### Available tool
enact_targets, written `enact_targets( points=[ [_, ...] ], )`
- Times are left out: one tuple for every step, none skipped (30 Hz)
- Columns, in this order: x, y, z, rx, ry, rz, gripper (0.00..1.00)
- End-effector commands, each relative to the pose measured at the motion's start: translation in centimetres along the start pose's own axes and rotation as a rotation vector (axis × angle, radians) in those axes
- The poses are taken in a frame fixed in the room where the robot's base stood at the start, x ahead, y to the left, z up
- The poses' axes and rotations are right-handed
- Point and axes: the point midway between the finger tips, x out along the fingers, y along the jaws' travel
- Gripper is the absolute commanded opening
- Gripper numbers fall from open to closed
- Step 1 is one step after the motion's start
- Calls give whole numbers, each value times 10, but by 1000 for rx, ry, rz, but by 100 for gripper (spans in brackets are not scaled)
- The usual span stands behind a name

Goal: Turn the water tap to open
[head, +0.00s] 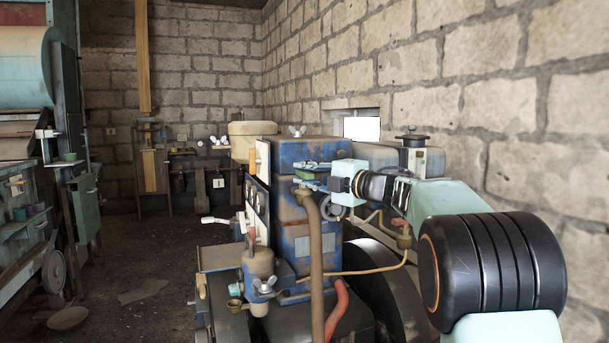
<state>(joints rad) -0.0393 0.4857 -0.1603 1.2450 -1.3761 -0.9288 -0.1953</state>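My gripper (302,173) is in front of the upper part of the blue engine block (288,220). Its two fingers point left with a gap between them, and I see nothing held. A thick brown pipe (315,265) rises to a bend just below the fingers. A small grey handwheel (337,207) sits below my gripper's pale body. A white-tipped lever (215,220) sticks out to the left of the engine. I cannot tell for sure which fitting is the water tap; my arm hides part of the engine's right side.
A brass fitting (404,239) with a thin copper pipe is right of the brown pipe. A red hose (338,312) and a dark wheel (385,290) are low down. A brick wall (540,170) stands close on the right. The floor (140,270) at left is mostly clear.

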Motion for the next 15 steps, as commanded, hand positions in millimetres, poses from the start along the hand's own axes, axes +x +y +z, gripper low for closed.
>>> enact_targets(
  points=[
    [0, 0, 0, 0, -1, -1, 19],
    [-1, -1, 0, 0, -1, -1, 19],
    [-2, 0, 1, 0, -1, -1, 19],
    [-4, 0, 1, 0, -2, -1, 19],
    [-7, 0, 1, 0, -2, -1, 19],
    [-11, 0, 2, 1, -2, -1, 19],
    [-16, 0, 2, 1, -3, -1, 19],
    [-20, 0, 2, 1, -3, -1, 19],
    [-27, 0, 1, 2, -4, -1, 19],
    [-33, 0, 1, 1, -3, 0, 19],
    [-40, 1, 2, 0, -4, 0, 19],
    [-50, 0, 2, 1, -5, -1, 19],
    [-56, 1, 1, 1, -4, 0, 19],
    [-63, 0, 1, 1, -4, 0, 19],
    [-72, 1, 2, 0, -5, 0, 19]
  ],
)
